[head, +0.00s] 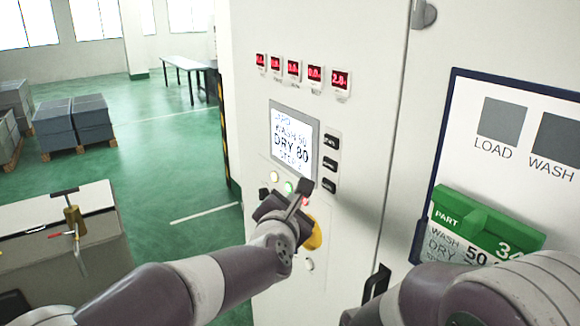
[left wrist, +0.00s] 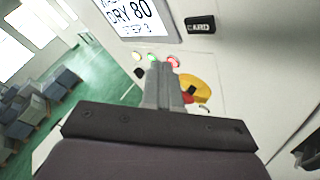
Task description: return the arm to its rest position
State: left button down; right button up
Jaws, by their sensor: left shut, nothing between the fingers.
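My left arm reaches in from the left in the head view, and its gripper (head: 296,198) is in front of the machine's control panel, below the display (head: 294,141). In the left wrist view the left gripper (left wrist: 161,72) has its fingers together with nothing between them. The fingertips are close to the row of lit buttons; I cannot tell whether they touch. The display reads DRY 80. A yellow part with a red centre (left wrist: 200,92) sits right of the fingers, partly hidden by them. My right arm shows at the lower right of the head view; its gripper is out of view.
The white machine cabinet (head: 365,60) stands close in front. A board (head: 500,100) with a green part card (head: 485,222) hangs at the right. Open green floor (head: 165,130) lies behind.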

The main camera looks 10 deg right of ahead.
pick_arm(q)
jog(key=s+a+f+m+g+y, duration=0.15)
jog(key=s+f+m+g, duration=0.25)
jog(key=f+m, duration=0.45)
jog(key=s+a+f+m+g, duration=0.3)
jog(key=s+f+m, duration=0.1)
jog(key=f+m, duration=0.4)
jog(key=s+a+f+m+g+y, duration=0.1)
jog(key=s+a+f+m+g, duration=0.1)
jog(key=s+a, duration=0.3)
jog(key=s+a+f+m+g+y+b, duration=0.1)
jog(key=s+a, duration=0.5)
jog(key=a, duration=0.8)
jog(key=s+a+f+m+g+y, duration=0.3)
jog(key=s+a+f+m, duration=0.1)
jog(key=a, duration=0.5)
notch_tip(320, 180, down, 3)
jog(key=shift+s+a+r, duration=0.15)
jog(key=shift+s, duration=0.7)
jog(key=shift+m+y, duration=0.25)
